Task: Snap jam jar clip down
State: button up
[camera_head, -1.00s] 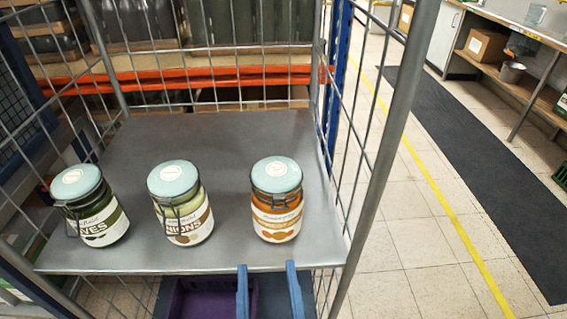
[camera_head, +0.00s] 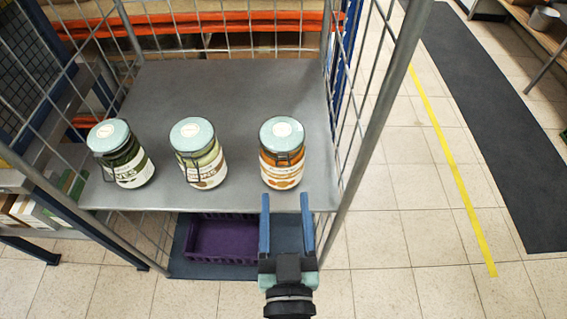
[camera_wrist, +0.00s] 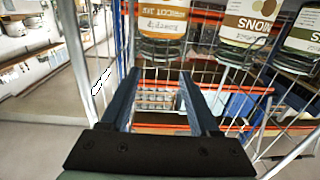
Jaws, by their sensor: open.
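The jar with orange contents (camera_head: 282,168), apparently the jam jar, stands upright at the right of a grey shelf, with a pale blue-green lid. A dark wire clip (camera_head: 283,157) shows on its front below the lid; whether it is fastened is too small to tell. My gripper (camera_head: 285,197) is open and empty, its two blue fingers pointing at this jar from just in front of the shelf edge, apart from it. In the wrist view the jar (camera_wrist: 163,20) appears upside down at the top, beyond the open fingers (camera_wrist: 160,73).
An onion jar (camera_head: 203,170) and an olive jar (camera_head: 128,172) stand to the left on the shelf (camera_head: 230,90). Wire mesh and grey posts (camera_head: 375,120) enclose the shelf's sides and back. A purple crate (camera_head: 222,240) sits below. The shelf behind the jars is clear.

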aim_at(283, 166)
jog(key=shift+w+a+p, duration=0.15)
jog(key=shift+w+p, duration=0.95)
jog(key=shift+w, duration=2.4)
jog(key=shift+c, duration=0.3)
grip_shut()
